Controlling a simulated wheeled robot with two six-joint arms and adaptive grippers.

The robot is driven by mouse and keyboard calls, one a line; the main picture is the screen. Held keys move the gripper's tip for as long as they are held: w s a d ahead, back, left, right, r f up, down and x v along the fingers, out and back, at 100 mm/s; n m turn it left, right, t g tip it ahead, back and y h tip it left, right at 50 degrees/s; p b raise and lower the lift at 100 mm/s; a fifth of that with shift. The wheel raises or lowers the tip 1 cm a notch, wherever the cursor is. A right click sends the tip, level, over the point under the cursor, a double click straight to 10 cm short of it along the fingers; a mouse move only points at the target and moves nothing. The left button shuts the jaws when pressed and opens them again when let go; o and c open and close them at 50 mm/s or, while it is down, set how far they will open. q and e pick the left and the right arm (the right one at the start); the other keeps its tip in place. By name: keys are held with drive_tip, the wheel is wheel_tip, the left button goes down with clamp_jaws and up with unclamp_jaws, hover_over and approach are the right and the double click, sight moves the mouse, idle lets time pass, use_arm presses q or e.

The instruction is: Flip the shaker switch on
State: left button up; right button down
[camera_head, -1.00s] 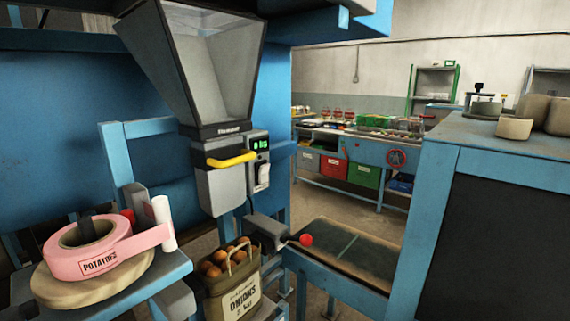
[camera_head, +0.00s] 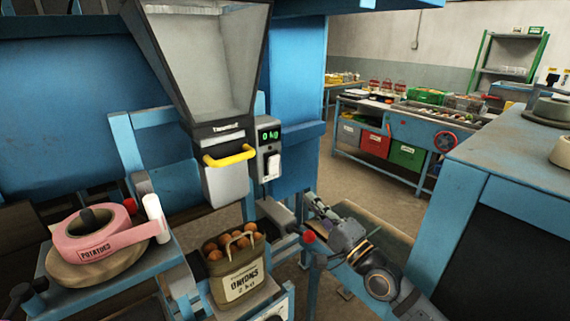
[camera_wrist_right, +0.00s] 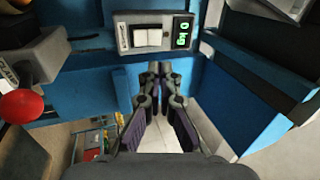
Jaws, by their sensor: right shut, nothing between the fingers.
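The shaker switch is a white rocker (camera_head: 273,166) on a grey control box (camera_head: 264,150) beside the hopper, below a green display reading 0 kg. In the right wrist view the rocker (camera_wrist_right: 148,37) sits just beyond and above my fingertips. I cannot tell which way it is tipped. My right gripper (camera_head: 314,200) is shut and empty, below and to the right of the box in the head view, apart from the switch. It also shows in the right wrist view (camera_wrist_right: 160,69), its fingertips together.
A yellow handle (camera_head: 230,156) is left of the box. A red knob (camera_head: 309,237) is close to my right arm. A sack of onions (camera_head: 236,268) stands below the hopper. A pink potato tape roll (camera_head: 95,234) lies at left. A blue cabinet (camera_head: 500,170) stands at right.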

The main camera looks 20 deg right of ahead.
drive_tip(key=shift+r, duration=0.1)
drive_tip(key=shift+d, duration=0.15)
drive_tip(key=b, duration=0.1)
approach(274, 158)
drive_tip(key=shift+p+x, duration=0.75)
drive_tip(key=shift+x, duration=2.7)
